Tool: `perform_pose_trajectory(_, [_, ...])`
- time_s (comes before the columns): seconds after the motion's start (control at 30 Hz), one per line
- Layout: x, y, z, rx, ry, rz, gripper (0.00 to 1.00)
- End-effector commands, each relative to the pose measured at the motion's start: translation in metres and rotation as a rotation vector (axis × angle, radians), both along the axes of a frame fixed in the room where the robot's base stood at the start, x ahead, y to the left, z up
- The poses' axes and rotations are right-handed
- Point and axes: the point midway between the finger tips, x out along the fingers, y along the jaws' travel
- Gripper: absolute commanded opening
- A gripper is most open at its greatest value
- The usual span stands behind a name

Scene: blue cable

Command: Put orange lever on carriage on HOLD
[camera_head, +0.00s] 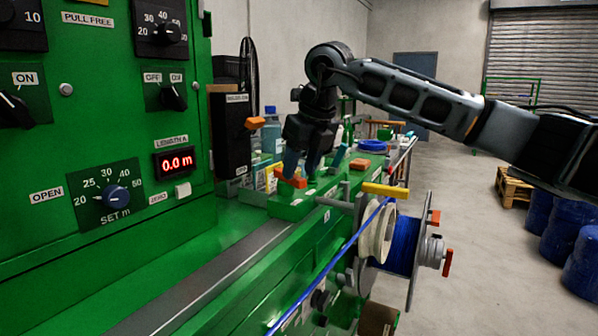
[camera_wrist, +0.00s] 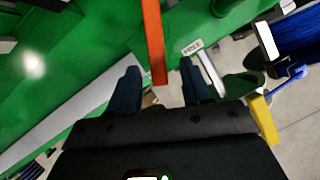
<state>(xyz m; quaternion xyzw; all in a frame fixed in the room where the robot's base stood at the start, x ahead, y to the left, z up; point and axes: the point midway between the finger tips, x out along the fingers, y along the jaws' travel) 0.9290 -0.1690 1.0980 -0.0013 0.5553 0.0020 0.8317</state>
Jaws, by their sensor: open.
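The orange lever (camera_head: 291,179) sits on the green carriage (camera_head: 290,208) beside the machine's rail. In the wrist view, the lever (camera_wrist: 153,40) is a long orange bar running down from the top edge. Its near end lies between my two dark fingers as seen from the wrist. My gripper (camera_head: 302,168) points down over the lever in the head view, and its fingers (camera_wrist: 158,74) are spread apart in the wrist view. I cannot tell whether a finger touches the lever. A FREE label (camera_wrist: 193,47) lies right of the lever. No HOLD label is readable.
A yellow bar (camera_head: 386,190) and blue cable reel (camera_head: 403,245) are right of the carriage. Blue cable (camera_head: 325,270) runs diagonally in front. Bottles and boxes stand behind.

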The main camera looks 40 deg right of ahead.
Motion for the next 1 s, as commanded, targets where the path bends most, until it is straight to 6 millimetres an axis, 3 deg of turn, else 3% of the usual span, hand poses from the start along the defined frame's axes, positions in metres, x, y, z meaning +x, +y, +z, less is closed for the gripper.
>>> perform_pose_trajectory(0.2, [-0.014,-0.001,0.034,-0.004,-0.003,0.001,0.49])
perform_pose_trajectory(0.4, [-0.021,0.0,0.052,-0.001,-0.001,0.001,0.49])
perform_pose_trajectory(1.0, [-0.023,0.0,0.055,0.001,-0.001,0.001,0.49])
